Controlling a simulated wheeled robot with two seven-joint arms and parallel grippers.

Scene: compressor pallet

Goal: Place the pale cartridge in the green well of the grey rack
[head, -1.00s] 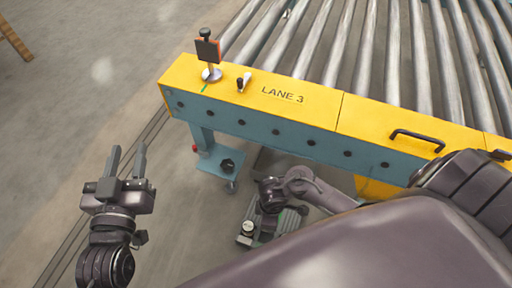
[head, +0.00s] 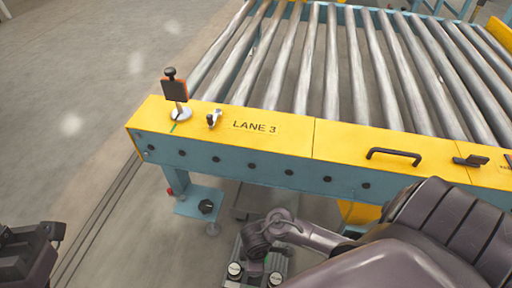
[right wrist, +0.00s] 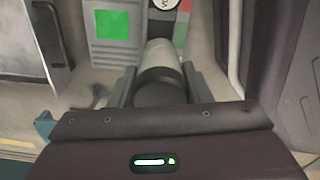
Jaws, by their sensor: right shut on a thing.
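In the right wrist view, my right gripper (right wrist: 158,72) is shut on the pale cartridge (right wrist: 160,54), a pale cylinder with a dark near end. One finger lies along each side of it. A bright green square (right wrist: 112,25) sits in a grey frame (right wrist: 103,52) to the upper left of the cartridge; these look like the green well and the grey rack. The cartridge's far end lies close to the frame's right side; I cannot tell whether they touch.
A yellow-topped conveyor side rail (head: 255,125) marked LANE 3 crosses the head view, with rollers (head: 335,65) behind it. A black handle (head: 394,155) and an upright orange-edged black plate (head: 174,90) stand on it. White round dials (head: 235,269) show low beneath my arm.

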